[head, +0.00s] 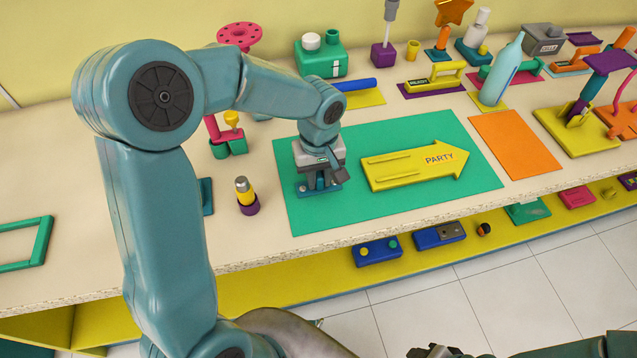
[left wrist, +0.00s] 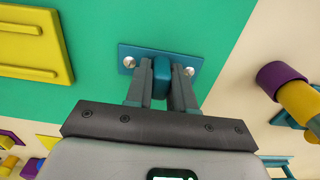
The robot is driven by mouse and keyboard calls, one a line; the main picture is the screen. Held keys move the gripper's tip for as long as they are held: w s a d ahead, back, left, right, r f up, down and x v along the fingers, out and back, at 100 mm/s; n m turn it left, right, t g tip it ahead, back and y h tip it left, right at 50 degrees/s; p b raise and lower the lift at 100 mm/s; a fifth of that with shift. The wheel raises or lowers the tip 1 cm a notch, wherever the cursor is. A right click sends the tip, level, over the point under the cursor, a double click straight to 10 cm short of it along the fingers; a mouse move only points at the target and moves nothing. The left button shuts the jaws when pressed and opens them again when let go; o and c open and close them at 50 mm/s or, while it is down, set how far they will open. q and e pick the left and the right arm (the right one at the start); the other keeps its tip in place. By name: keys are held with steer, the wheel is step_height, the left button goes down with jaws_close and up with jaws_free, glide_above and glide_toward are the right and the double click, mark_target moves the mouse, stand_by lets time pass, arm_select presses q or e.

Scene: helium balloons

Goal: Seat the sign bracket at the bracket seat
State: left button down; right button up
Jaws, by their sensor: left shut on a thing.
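The sign bracket (left wrist: 161,64) is a small blue plate with a raised middle tab and two pale screw heads. In the head view the bracket (head: 332,188) is at the left part of the green mat (head: 300,213). My left gripper (head: 319,180) points down and is shut on the tab; the fingers show on both sides of it in the left wrist view (left wrist: 161,88). The plate looks flat, on or just above the mat; I cannot tell which. I cannot make out which spot is the bracket seat. My right gripper (head: 435,351) barely shows at the bottom edge.
A yellow PARTY arrow sign (head: 415,163) lies on the mat, right of the bracket. An orange sheet (head: 515,145) is farther right. A yellow-and-purple upright piece (head: 246,196) stands left of the mat. Several toys line the back; a lower yellow shelf (head: 300,290) runs along the front.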

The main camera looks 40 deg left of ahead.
mark_target(319, 174)
arm_select(q)
steer(key=shift+r, duration=0.2)
steer(key=shift+r+p, duration=0.6)
steer(key=shift+r, duration=0.15)
steer(key=c, duration=1.6)
jaws_free()
jaws_close()
steer(key=shift+r+p, duration=1.3)
steer(key=shift+r, duration=0.75)
